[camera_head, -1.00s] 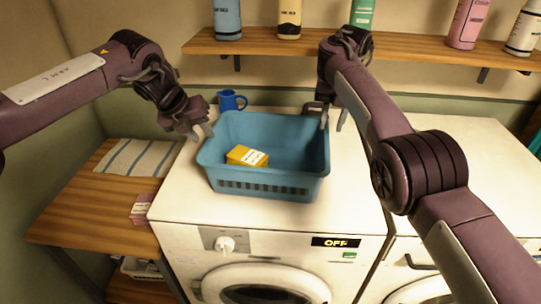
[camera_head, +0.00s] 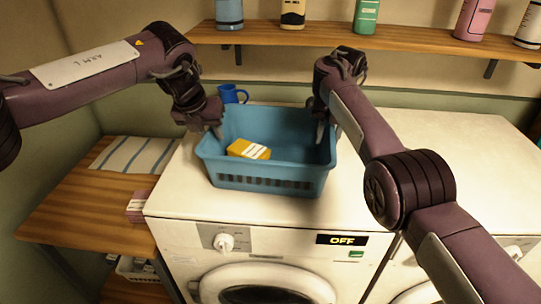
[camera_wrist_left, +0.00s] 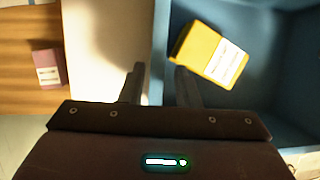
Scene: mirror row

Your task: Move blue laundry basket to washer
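The blue laundry basket (camera_head: 265,182) stands on the white top of the front-loading machine whose display reads OFF (camera_head: 342,239). A yellow box (camera_head: 249,149) lies inside it; the left wrist view also shows this box (camera_wrist_left: 211,54). My left gripper (camera_head: 205,128) is at the basket's left rim. In the left wrist view its fingers (camera_wrist_left: 160,86) are spread, one on each side of the basket wall, with gaps to it. My right gripper (camera_head: 326,128) is at the right rim, one finger inside the basket. Its other finger is largely hidden, so its opening is unclear.
A blue mug (camera_head: 231,94) stands behind the basket. A wooden side table (camera_head: 75,205) with a striped cloth (camera_head: 135,155) and a small pink box (camera_head: 137,207) is at left. A wall shelf (camera_head: 400,44) with bottles runs above. A second white machine (camera_head: 470,150) stands at right.

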